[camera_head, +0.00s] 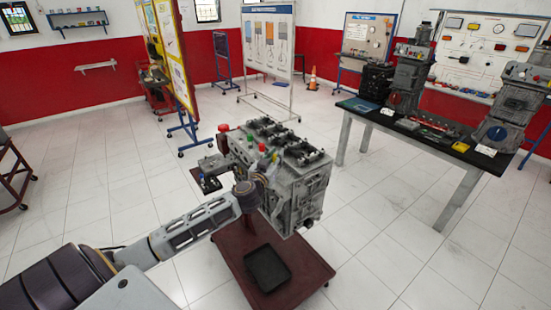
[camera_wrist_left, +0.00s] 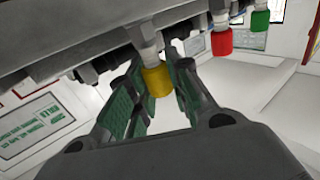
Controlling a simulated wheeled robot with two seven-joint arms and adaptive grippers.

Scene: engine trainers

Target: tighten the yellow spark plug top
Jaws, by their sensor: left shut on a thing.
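The engine block (camera_head: 300,185) stands on a dark red trolley (camera_head: 235,250) in the head view. My left gripper (camera_head: 270,172) is at its near left side. In the left wrist view the yellow spark plug top (camera_wrist_left: 157,82) sits on a pale plug stem under the engine's edge, between the green-padded fingers of my left gripper (camera_wrist_left: 158,95), which is shut on it. The red top (camera_wrist_left: 222,42) and the green top (camera_wrist_left: 260,20) are to its right, clear of the fingers. My right gripper is in neither view.
A black tray (camera_head: 267,268) lies on the trolley in front of the engine. A workbench (camera_head: 395,119) with engine parts stands to the right. A wheeled display board (camera_head: 268,45) stands behind. The white tiled floor around the trolley is mostly clear.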

